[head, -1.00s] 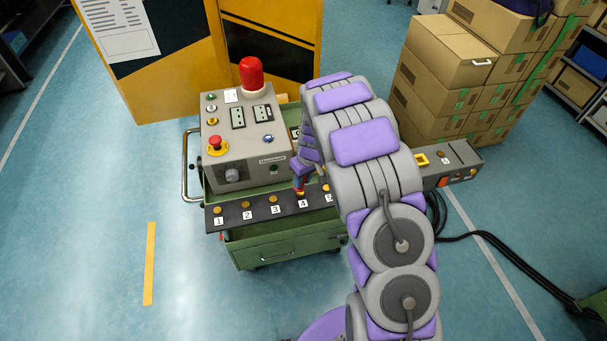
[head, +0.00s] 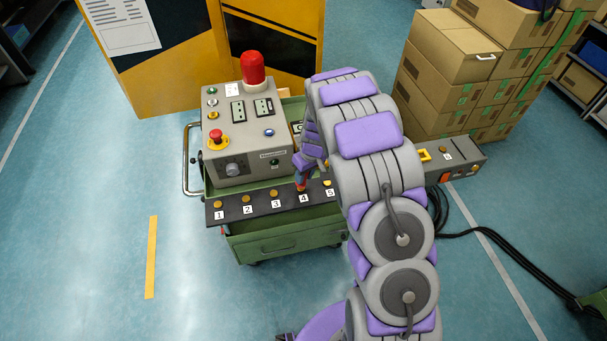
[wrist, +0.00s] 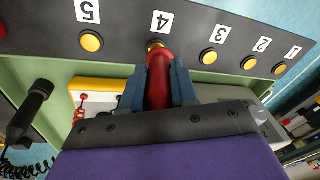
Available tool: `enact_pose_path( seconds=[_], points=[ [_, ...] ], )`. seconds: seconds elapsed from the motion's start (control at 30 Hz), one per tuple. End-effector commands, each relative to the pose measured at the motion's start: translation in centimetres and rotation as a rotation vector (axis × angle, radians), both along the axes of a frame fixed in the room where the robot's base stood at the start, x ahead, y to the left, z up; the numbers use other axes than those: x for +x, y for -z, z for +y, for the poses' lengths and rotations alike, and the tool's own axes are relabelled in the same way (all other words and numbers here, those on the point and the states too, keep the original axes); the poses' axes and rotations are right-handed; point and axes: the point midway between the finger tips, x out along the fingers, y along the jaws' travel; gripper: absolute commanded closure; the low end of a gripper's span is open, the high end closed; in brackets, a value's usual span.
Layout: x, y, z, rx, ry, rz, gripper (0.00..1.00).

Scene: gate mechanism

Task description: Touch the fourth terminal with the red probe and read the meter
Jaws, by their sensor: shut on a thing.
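The red probe (wrist: 159,88) is held between the two blue fingers of my gripper (wrist: 159,75). Its tip meets the brass fourth terminal (wrist: 155,44), beside the label 4; whether it touches or stops just short I cannot tell. In the head view my gripper (head: 302,180) is over the dark terminal strip (head: 232,213) at terminal 4, partly hidden by my arm. A yellow-edged device with a white face (wrist: 88,103), perhaps the meter, shows partly in the wrist view; no reading is visible.
Terminal 5 (wrist: 91,41) and terminal 3 (wrist: 208,57) flank the fourth. A black probe-like handle (wrist: 32,108) with a coiled cord is at the left. A grey control box (head: 240,140) with a red lamp stands on the green cart (head: 280,245). Cartons (head: 440,70) stand behind right.

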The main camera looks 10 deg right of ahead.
Motion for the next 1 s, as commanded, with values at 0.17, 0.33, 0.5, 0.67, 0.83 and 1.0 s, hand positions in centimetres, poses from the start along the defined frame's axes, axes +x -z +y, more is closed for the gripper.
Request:
enact_pose_path(
  seconds=[0.17,0.33,0.5,0.67,0.83,1.0],
  points=[
    [0.01,0.01,0.08,-0.001,0.0,0.0,1.0],
    [0.01,0.13,0.15,-0.002,0.0,0.0,1.0],
    [0.01,0.32,0.16,-0.002,0.001,-0.001,1.0],
    [0.01,0.49,0.11,-0.002,0.001,-0.001,1.0],
    [0.02,0.59,0.04,-0.001,0.001,0.0,1.0],
    [0.02,0.62,0.09,-0.002,0.001,0.0,1.0]
  ],
)
